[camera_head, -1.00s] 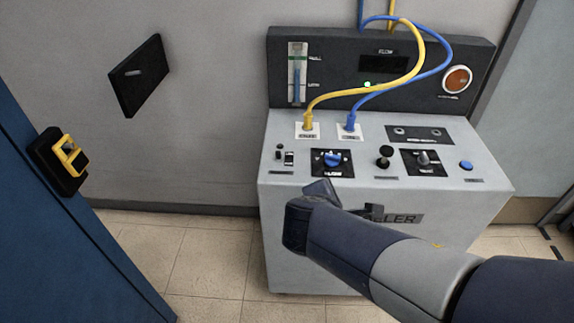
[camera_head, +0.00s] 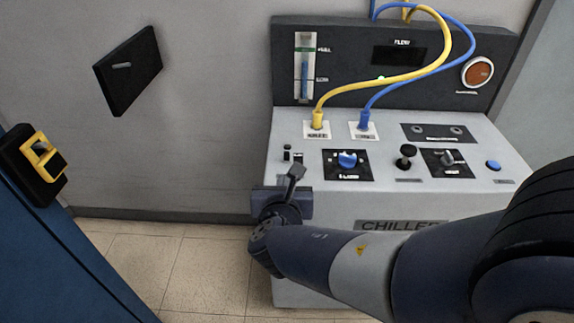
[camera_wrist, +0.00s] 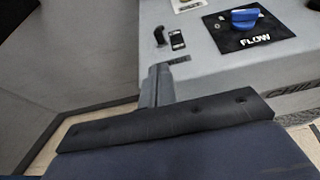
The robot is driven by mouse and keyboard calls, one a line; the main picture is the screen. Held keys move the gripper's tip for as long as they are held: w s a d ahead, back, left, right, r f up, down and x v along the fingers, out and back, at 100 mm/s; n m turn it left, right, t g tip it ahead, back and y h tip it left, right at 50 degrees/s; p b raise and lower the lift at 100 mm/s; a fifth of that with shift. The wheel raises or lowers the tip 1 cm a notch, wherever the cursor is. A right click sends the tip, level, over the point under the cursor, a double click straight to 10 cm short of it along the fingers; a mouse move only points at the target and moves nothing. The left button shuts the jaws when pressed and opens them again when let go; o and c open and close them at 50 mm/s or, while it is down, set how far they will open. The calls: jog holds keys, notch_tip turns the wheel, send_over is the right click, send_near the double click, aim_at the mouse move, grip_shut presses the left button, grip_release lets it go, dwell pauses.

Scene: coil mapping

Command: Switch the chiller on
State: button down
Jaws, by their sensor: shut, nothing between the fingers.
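The chiller (camera_head: 310,245) is a grey cabinet with a sloping control top and a dark back panel. At the left of its top is a small black rocker or toggle switch pair (camera_head: 287,153), which also shows in the wrist view (camera_wrist: 177,40). Right of it is a blue knob (camera_head: 347,159) on a black plate, marked FLOW in the wrist view (camera_wrist: 244,18). My gripper (camera_head: 297,170) is shut and empty, in front of the cabinet's top left edge, just below the switch in the picture. In the wrist view its fingers (camera_wrist: 157,85) point toward the switch, apparently apart from it.
A black knob (camera_head: 405,156), a grey selector (camera_head: 449,157) and a blue button (camera_head: 493,165) sit further right on the top. Yellow (camera_head: 390,81) and blue (camera_head: 418,78) hoses rise from the top. A yellow-framed switch (camera_head: 40,155) is on the blue panel at left.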

aim_at(286, 158)
jog(key=b+x, duration=0.2)
jog(key=x, duration=0.8)
jog(key=shift+r+p, duration=0.25)
jog(key=shift+p, duration=0.65)
